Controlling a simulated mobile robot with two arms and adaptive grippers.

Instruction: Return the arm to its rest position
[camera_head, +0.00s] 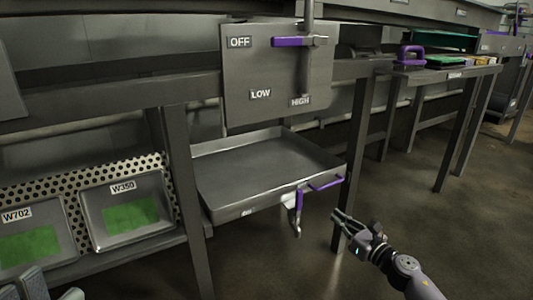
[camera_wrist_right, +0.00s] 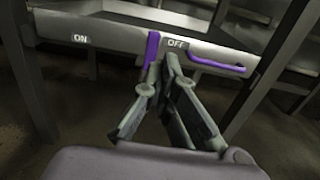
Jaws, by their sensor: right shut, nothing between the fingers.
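My right gripper (camera_head: 352,224) is at the lower right in the head view, apart from the grey tray (camera_head: 225,212) and to the right of its front edge. In the right wrist view my right gripper (camera_wrist_right: 163,75) has its fingertips together with nothing between them. Behind it are the tray front with ON and OFF labels, a purple lever (camera_wrist_right: 152,48) and a purple handle (camera_wrist_right: 215,66). In the head view the lever (camera_head: 298,200) hangs down and the handle (camera_head: 326,182) sits to its right.
A panel (camera_head: 270,75) labelled OFF, LOW and HIGH has a purple-handled lever (camera_head: 292,41) at OFF. Trays W702 (camera_head: 30,245) and W350 (camera_head: 128,216) stand at left. A side table (camera_head: 455,72) holds a purple object. The floor (camera_head: 430,215) at right is clear.

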